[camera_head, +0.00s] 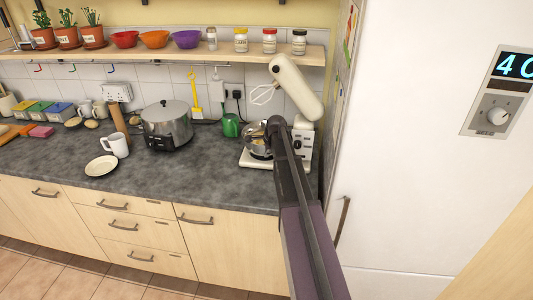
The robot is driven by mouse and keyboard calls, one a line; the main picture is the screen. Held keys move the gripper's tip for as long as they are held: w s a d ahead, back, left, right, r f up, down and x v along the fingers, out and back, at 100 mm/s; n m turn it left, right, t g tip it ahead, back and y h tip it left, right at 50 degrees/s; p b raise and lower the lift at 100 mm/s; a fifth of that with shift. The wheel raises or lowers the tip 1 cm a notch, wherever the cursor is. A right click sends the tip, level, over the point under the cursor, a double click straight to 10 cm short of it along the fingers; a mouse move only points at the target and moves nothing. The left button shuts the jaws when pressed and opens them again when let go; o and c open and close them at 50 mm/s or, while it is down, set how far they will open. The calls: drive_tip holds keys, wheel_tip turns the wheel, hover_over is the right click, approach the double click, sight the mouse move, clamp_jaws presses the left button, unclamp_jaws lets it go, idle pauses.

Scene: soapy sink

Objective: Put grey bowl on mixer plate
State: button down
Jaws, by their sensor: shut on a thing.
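The grey bowl (254,132) is a shiny metal bowl at the mixer, low over the mixer plate (249,161). Something pale yellow shows at its right side. The cream mixer (296,87) has its head tilted up, with the whisk (262,94) above the bowl. My gripper (268,145) is shut on the grey bowl at its right side. My dark arm hides much of the gripper and part of the mixer base. I cannot tell whether the bowl's underside touches the plate.
A green mug (231,126) stands just left of the bowl. A steel pot (167,124), a white mug (117,146) and a small plate (101,166) are further left. A shelf (170,57) with bowls and jars runs above. A tall white unit (413,130) bounds the right side.

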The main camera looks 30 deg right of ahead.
drive_tip(key=shift+f, duration=0.25)
drive_tip(key=c, duration=0.5)
unclamp_jaws()
drive_tip(key=shift+c, duration=0.2)
drive_tip(key=shift+r, duration=0.25)
drive_tip(key=shift+r, duration=0.2)
drive_tip(key=p+v, duration=1.1)
drive_tip(key=shift+s+r, duration=0.2)
drive_tip(key=shift+r, duration=0.1)
drive_tip(key=s+a+f+n+g, duration=0.1)
drive_tip(key=s+a+n+g, duration=0.4)
drive_tip(key=s+a+n, duration=1.6)
drive_tip(key=s+a, duration=0.3)
drive_tip(key=a, duration=0.3)
drive_tip(key=shift+s+a+f, duration=0.15)
drive_tip(key=shift+s+f, duration=0.05)
drive_tip(key=shift+f, duration=0.2)
